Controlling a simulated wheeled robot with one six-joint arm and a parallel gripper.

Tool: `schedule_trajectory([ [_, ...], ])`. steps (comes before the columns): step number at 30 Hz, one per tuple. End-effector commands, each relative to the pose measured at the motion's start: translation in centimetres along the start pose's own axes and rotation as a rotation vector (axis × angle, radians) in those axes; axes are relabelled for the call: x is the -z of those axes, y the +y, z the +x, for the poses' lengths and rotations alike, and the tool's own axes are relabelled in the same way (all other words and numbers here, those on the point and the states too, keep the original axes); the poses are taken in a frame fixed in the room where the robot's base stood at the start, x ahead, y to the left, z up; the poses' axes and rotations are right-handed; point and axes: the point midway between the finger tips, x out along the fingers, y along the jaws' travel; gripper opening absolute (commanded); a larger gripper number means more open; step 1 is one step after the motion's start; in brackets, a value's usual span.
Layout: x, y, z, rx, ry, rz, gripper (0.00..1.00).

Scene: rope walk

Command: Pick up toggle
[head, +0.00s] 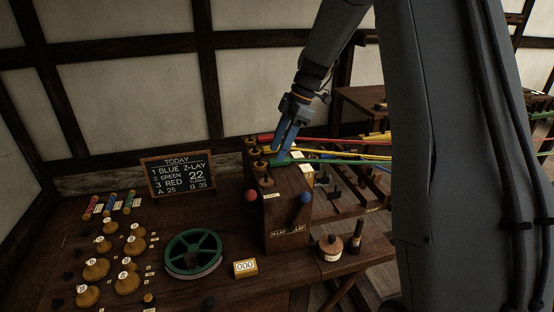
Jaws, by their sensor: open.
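I cannot tell for certain which piece is the toggle. Short wooden pegs (266,183) stand along the top of a dark wooden box (289,212). Red, yellow and green ropes run right from the box top; the green rope (340,158) is nearest. My gripper (280,143) points down over the box top, close to the coloured rope ends. Its blue fingers look empty and open, though they overlap in this view. Whether they touch a rope or peg cannot be told.
A red ball knob (251,196) and a blue handle (305,198) project from the box. A green wheel (193,252), several wooden knobs (96,268) and coloured spools (109,205) stand left. A chalkboard (181,174) leans at the back. A wooden pot (330,247) stands right.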

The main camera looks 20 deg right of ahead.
Motion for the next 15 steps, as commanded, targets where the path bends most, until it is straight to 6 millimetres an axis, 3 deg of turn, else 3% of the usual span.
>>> schedule_trajectory([
  [7,-0.2,-0.2,2.7,0.002,0.000,0.003,0.42],
  [15,-0.4,-0.1,3.2,-0.002,0.000,0.005,0.42],
])
